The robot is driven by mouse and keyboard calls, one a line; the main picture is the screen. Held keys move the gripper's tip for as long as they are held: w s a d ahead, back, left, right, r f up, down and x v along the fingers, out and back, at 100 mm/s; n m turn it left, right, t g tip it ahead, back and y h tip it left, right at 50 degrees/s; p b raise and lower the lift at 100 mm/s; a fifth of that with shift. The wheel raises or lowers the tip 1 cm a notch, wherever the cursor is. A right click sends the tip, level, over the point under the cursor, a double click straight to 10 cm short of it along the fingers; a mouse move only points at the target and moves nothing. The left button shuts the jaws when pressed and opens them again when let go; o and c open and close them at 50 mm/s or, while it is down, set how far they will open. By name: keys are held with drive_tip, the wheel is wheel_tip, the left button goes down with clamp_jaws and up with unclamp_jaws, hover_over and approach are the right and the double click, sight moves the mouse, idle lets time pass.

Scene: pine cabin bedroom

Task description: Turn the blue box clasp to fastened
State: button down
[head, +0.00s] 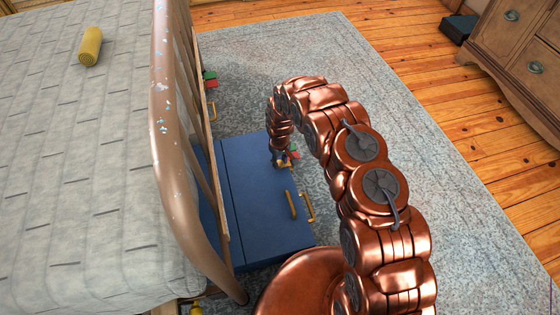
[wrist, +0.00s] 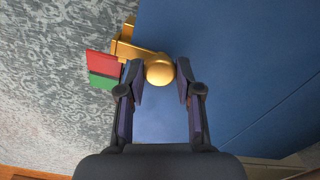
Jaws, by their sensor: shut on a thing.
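The blue box (head: 262,200) sits on the rug beside the bed, partly hidden behind the bed's end rail. In the wrist view its flat blue top (wrist: 240,50) fills the right side. The brass clasp (wrist: 159,70) has a round knob and a short arm running up and left to a brass bracket (wrist: 122,46) at the box's edge. A red patch (wrist: 104,65) and a green patch (wrist: 103,82) lie beside the bracket. My gripper (wrist: 160,74) is shut on the clasp knob, one finger on each side. In the head view my gripper (head: 284,161) is at the box's far edge, small and partly hidden.
A brass handle (head: 291,205) and a brass bracket (head: 308,207) are at the box's right side. Another red and green marker (head: 209,79) shows behind the bed rail (head: 168,130). The grey rug (head: 400,130) is open to the right, with a wooden dresser (head: 515,50) beyond.

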sight(280, 162)
drive_tip(key=c, duration=0.8)
unclamp_jaws()
drive_tip(key=shift+o, duration=0.2)
drive_tip(key=shift+r, duration=0.1)
wheel_tip(280, 162, up, 12)
idle(0.5)
